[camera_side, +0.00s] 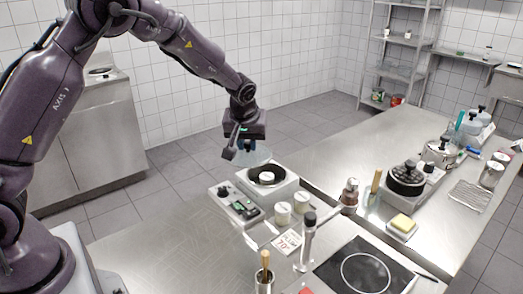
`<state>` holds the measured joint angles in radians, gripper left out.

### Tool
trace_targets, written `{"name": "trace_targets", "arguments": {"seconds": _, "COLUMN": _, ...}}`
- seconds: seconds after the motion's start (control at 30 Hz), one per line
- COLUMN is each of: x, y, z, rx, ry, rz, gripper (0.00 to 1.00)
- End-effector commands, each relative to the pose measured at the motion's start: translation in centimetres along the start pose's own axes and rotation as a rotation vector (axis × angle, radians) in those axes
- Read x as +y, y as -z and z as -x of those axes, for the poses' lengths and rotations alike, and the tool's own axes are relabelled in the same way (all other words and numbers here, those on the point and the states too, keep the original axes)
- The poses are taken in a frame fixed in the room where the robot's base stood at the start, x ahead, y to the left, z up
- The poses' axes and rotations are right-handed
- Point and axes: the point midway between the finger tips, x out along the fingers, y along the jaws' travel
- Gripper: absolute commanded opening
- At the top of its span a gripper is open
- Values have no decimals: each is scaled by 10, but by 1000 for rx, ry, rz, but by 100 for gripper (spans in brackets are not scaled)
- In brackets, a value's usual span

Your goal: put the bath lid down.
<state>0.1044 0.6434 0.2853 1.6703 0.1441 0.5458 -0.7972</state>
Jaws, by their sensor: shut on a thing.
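My gripper (246,146) points down over the left part of the steel counter. It is shut on the bath lid (258,158), a clear, pale bluish piece that is hard to make out. The lid is just above and a little left of the bath (287,187), a steel box with a round dark opening. A small white-topped jar (267,178) shows in the opening. A grey control unit (238,207) with a green display adjoins the bath at the left. The exact gap between lid and bath cannot be told.
Two white-lidded jars (283,213) stand in front of the bath, near a printed card (287,243) and a tap-like metal post (308,240). A black hotplate (364,273) is at front right. The counter left of the control unit is clear.

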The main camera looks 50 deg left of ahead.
Motion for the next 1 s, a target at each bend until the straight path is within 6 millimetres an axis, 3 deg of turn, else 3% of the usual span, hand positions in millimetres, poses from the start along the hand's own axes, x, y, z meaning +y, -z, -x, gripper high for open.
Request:
{"name": "trace_targets", "arguments": {"seconds": 0.2, "x": -24, "y": -26, "z": 32, "rx": 2, "ry": -3, "rz": -1, "gripper": 0}}
{"name": "trace_targets", "arguments": {"seconds": 0.4, "x": -39, "y": -39, "z": 40, "rx": 1, "ry": 3, "rz": 5, "gripper": 0}}
{"name": "trace_targets", "arguments": {"seconds": 0.8, "x": -109, "y": -108, "z": -32, "rx": -1, "ry": 16, "rz": 29, "gripper": 0}}
{"name": "trace_targets", "arguments": {"seconds": 1.0, "x": -111, "y": -120, "z": -56, "rx": 2, "ry": 3, "rz": -1, "gripper": 0}}
